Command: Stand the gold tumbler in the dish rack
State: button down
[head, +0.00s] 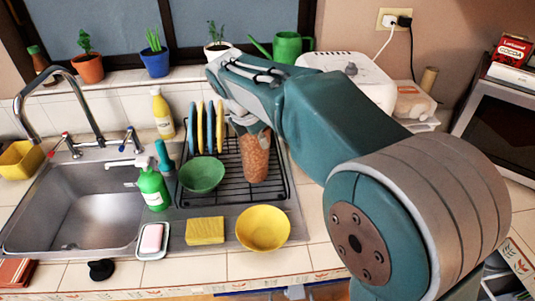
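The gold tumbler (255,160), copper-gold with a speckled surface, is roughly upright over the right part of the black dish rack (284,184). Its lower end appears at the rack's wires; I cannot tell whether it rests on them or hangs just above. My gripper (244,122) is at the tumbler's upper end, coming from above and behind. My arm and the gripper body hide most of the fingers, so their grip on the rim is unclear.
Blue and yellow plates (210,128) stand in the rack, with a green bowl (202,175) at its front left. A yellow bowl (263,229) and sponge (205,231) lie in front. A green soap bottle (152,186) stands by the sink (75,210). A white appliance (350,78) is behind my arm.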

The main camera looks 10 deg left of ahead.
aim_at(266, 150)
jog(key=shift+w+d+f, duration=0.35)
jog(key=shift+w+f, duration=0.1)
jog(key=shift+f, duration=0.2)
jog(key=x, duration=0.4)
jog(key=shift+a+f, duration=0.2)
jog(key=shift+f, duration=0.2)
jog(key=c, duration=0.8)
grip_release()
jog(key=v, duration=1.2)
